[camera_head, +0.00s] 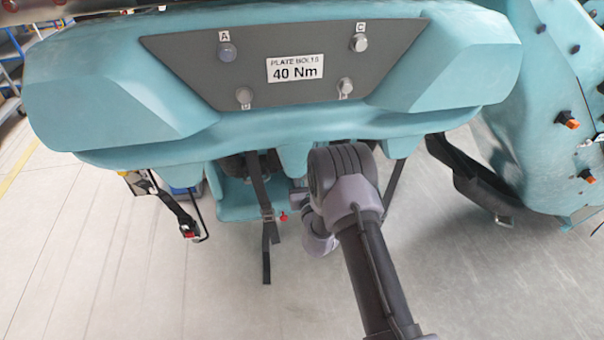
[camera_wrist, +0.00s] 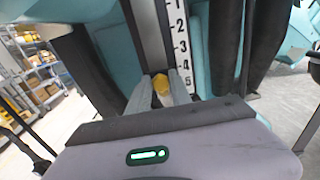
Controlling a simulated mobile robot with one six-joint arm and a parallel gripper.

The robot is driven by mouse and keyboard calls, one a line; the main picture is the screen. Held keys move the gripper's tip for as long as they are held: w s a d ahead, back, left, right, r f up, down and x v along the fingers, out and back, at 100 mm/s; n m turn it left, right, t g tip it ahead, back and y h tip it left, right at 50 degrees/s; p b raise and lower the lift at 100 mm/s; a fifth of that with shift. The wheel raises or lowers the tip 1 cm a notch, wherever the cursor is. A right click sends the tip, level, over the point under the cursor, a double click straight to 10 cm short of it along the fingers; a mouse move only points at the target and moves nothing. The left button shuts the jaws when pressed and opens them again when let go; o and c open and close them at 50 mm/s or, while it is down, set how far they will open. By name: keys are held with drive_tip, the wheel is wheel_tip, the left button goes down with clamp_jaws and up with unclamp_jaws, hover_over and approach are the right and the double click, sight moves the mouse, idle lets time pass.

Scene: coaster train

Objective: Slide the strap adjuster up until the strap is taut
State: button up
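In the wrist view, my gripper (camera_wrist: 161,84) has its two pale fingers on either side of a small yellow piece (camera_wrist: 161,86), which fills the gap between the fingertips. The piece looks like the strap adjuster's tab. It sits at the lower end of a dark, light-edged strip (camera_wrist: 151,35), beside a white number scale (camera_wrist: 181,40), near its lower numbers. I cannot tell how taut the strap is. In the head view my arm hides the gripper and the adjuster.
A teal seat back (camera_head: 120,75) with a bolted grey plate (camera_head: 200,60) overhangs my arm. A dark strap (camera_head: 263,195) hangs left of my arm, beside a small red part (camera_head: 283,217). A buckle (camera_head: 188,231) hangs further left. Another teal seat (camera_head: 555,110) stands right. The lower floor is open.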

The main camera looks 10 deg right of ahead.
clamp_jaws()
wheel_tip(320, 180, up, 3)
drive_tip(key=shift+r+p, duration=0.1)
drive_tip(key=shift+p, duration=0.95)
drive_tip(key=o, duration=0.8)
unclamp_jaws()
drive_tip(key=s+p, duration=0.1)
drive_tip(key=s, duration=1.6)
drive_tip(key=shift+s+p, duration=0.2)
drive_tip(key=shift+p, duration=0.15)
